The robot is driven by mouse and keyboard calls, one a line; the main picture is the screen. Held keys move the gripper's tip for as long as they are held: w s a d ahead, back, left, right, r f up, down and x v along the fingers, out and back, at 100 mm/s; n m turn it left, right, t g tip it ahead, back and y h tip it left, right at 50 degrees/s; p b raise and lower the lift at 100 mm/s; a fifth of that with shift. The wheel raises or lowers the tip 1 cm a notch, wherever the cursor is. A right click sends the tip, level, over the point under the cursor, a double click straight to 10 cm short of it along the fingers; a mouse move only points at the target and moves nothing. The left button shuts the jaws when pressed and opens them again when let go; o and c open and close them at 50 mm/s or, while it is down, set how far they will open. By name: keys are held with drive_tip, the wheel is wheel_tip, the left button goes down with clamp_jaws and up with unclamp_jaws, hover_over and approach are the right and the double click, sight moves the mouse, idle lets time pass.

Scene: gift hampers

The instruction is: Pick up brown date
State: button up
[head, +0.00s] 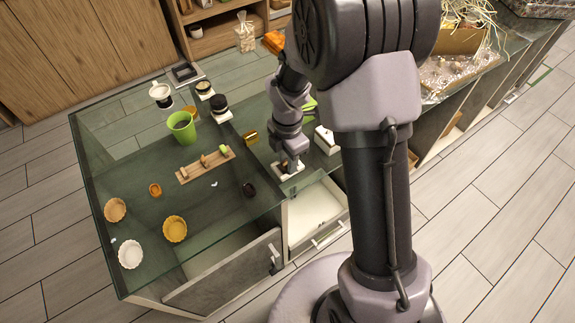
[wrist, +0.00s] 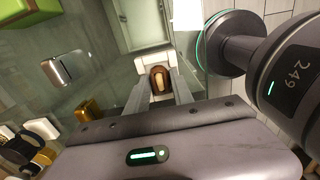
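The brown date (wrist: 160,82) shows in the wrist view as a glossy brown oval with a pale middle. It lies at a small white dish (wrist: 143,64), between the tips of my two fingers. My gripper (wrist: 161,88) is open, with one finger on each side of the date; any contact is hard to make out. In the head view my gripper (head: 289,168) points down over the small white dish on the glass counter, and the date there is hidden or too small to tell.
The glass counter (head: 130,190) also holds a green cup (head: 182,127), a wooden holder (head: 205,166), a small dark item (head: 249,189) and tart-like cups (head: 174,229). A white box (head: 326,140) stands right of my gripper. An open drawer (head: 313,212) lies below.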

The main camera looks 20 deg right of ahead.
drive_tip(key=c, duration=0.4)
idle(1.1)
